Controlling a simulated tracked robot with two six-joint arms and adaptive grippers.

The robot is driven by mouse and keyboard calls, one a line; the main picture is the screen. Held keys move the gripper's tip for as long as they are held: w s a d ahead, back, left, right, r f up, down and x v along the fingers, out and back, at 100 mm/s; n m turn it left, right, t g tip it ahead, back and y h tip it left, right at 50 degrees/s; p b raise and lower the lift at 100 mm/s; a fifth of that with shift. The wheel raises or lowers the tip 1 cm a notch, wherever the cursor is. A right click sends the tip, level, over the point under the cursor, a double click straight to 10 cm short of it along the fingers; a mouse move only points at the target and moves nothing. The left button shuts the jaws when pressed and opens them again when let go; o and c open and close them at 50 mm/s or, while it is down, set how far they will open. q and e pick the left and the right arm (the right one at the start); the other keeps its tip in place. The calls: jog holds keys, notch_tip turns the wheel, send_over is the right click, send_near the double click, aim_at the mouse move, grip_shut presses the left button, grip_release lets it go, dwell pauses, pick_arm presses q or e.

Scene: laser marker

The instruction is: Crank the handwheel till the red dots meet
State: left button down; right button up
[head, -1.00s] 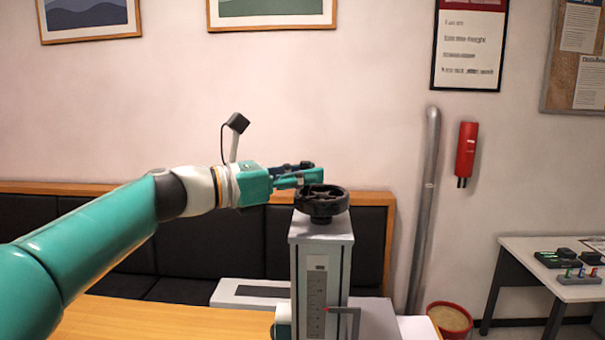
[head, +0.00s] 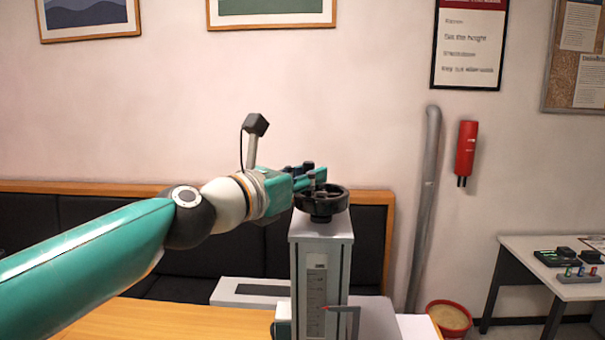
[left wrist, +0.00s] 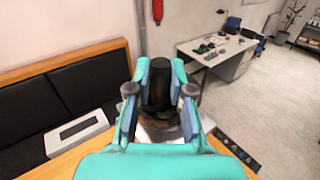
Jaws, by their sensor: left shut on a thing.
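The black handwheel (head: 335,203) lies flat on top of a grey upright column (head: 321,243). My left gripper (head: 316,178) reaches in from the left at the wheel's upper rim and is shut on the crank knob. In the left wrist view a black upright piece (left wrist: 158,88) stands between the two fingers, apparently the knob with the wheel behind it. A vertical scale (head: 316,288) runs down the column front, with a small red-tipped bracket (head: 345,309) beside it. I cannot make out two red dots in either view. My right gripper is not in view.
The column stands by a wooden table (head: 160,322). A white box with a dark slot (head: 250,291) lies left of it. A dark padded bench (head: 90,230) is behind. A side table (head: 520,262) and red bucket (head: 450,318) stand at the right.

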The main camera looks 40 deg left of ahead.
pick_arm(q)
jog(key=shift+d+f, duration=0.1)
jog(key=shift+f, duration=0.05)
jog(key=c, duration=1)
grip_release()
jog(key=shift+c, duration=0.2)
jog(key=s+d, duration=0.1)
jog(key=s, duration=1.1)
jog(key=shift+w, duration=0.1)
